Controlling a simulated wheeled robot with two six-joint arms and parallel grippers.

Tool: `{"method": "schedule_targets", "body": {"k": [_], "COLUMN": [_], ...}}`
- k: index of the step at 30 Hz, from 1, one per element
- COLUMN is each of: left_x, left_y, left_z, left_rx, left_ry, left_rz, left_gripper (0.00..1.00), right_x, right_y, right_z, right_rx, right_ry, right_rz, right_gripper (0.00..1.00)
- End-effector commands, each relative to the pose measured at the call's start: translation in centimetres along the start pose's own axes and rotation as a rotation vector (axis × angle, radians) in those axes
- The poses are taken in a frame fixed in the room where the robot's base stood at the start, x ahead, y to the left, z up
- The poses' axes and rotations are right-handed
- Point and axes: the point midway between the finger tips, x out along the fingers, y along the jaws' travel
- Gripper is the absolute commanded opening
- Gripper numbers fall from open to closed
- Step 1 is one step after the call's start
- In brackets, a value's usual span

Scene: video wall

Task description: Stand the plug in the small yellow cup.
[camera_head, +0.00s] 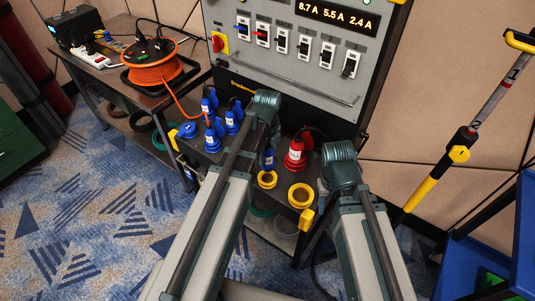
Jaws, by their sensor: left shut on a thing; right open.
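A blue plug (268,158) stands roughly upright just below my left gripper (269,137), which is shut on it; the fingers are mostly hidden by my wrist. The small yellow cup (267,180) is on the panel's shelf, just in front of and below the plug in the picture. The plug's lower end appears behind the cup's rim; I cannot tell whether it is above, behind or in the cup. My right gripper (340,168) is open, to the right of the cups, its fingers largely hidden by its wrist.
A larger yellow cup (300,195) and a red plug (295,156) with a black cable are close on the right. Several blue plugs (212,138) crowd the shelf on the left. The switch panel (290,60) rises behind. An orange cable reel (157,70) sits on the left bench.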

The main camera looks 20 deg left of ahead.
Motion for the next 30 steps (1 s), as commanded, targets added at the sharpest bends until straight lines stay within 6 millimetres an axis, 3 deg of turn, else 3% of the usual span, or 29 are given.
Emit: {"method": "schedule_targets", "body": {"k": [13, 30], "left_x": [4.4, 4.8], "left_y": [0.0, 0.0], "left_z": [0.0, 0.0], "left_rx": [0.000, 0.000], "left_ry": [0.000, 0.000], "left_rz": [0.000, 0.000], "left_gripper": [0.00, 0.00], "right_x": [4.4, 4.7], "right_y": [-0.4, -0.5], "right_z": [-0.2, -0.3], "right_rx": [-0.001, -0.001], "right_ry": [0.000, 0.000], "right_rz": [0.000, 0.000], "right_gripper": [0.50, 0.50]}}
